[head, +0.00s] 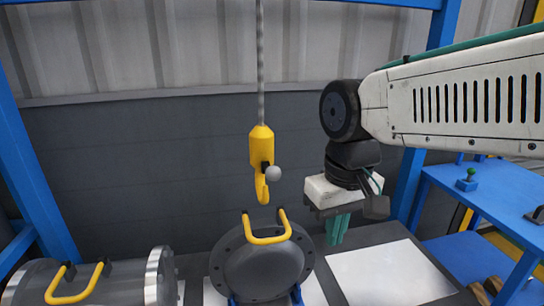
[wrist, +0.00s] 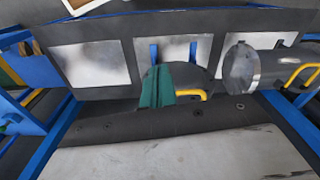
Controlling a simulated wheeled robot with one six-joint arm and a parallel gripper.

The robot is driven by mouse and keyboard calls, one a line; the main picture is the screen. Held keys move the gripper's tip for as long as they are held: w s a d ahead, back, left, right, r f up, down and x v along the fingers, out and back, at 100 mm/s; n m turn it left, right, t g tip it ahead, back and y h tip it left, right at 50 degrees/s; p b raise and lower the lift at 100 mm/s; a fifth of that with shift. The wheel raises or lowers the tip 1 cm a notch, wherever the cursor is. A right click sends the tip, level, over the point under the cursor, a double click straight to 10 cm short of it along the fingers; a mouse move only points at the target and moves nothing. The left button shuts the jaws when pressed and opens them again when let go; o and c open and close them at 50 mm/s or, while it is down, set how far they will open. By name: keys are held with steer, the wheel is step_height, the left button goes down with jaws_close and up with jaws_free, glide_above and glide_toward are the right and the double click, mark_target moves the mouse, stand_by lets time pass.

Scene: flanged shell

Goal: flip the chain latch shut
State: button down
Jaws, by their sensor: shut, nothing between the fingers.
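The yellow chain hook (head: 261,145) hangs from a grey chain (head: 260,60) in the middle of the head view. A grey ball (head: 273,174), apparently the latch's knob, sticks out to the right of the hook. The latch itself is too small to tell open or shut. My gripper (head: 337,240) points down, to the right of the hook and lower than it, apart from both. Its green fingers are together and empty; they also show in the wrist view (wrist: 155,86). The hook is not seen in the wrist view.
A dark flanged shell (head: 262,272) with a yellow handle (head: 266,238) stands on the table below the hook. A second grey cylinder (head: 120,282) lies at left. A white panel (head: 385,275) lies at right. A blue bench (head: 480,195) stands further right.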

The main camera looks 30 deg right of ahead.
steer(key=w+d+r+n+g+y, duration=0.1)
steer(key=w+d+r+n+y, duration=0.15)
steer(key=w+r, duration=0.5)
steer(key=w+d+r+n+g+y, duration=0.1)
steer(key=w+d+r+n+y, duration=0.2)
steer(key=w, duration=0.8)
step_height(320, 180, up, 8)
steer(key=w+a+n+y, duration=0.1)
steer(key=w+n, duration=0.1)
steer(key=n, duration=0.7)
steer(key=shift+a+r+y, duration=0.25)
steer(key=shift+a+y, duration=0.1)
steer(key=shift+w, duration=0.1)
glide_toward(270, 171)
steer(key=w+a+f, duration=0.1)
steer(key=w+a, duration=0.1)
steer(key=w, duration=0.1)
steer(key=w+a+f, duration=0.1)
steer(key=shift+w+a+f, duration=0.2)
steer(key=shift+a+f, duration=0.05)
steer(key=shift+f, duration=0.05)
steer(key=shift+s+d+f, duration=0.1)
steer(key=shift+s+f, duration=0.15)
steer(key=shift+f, duration=0.35)
steer(key=shift+s+d+f, duration=0.1)
steer(key=shift+s+f, duration=0.15)
steer(key=shift+f, duration=0.35)
steer(key=shift+s+d+f, duration=0.1)
steer(key=shift+s+f, duration=0.1)
steer(key=shift+f, duration=0.4)
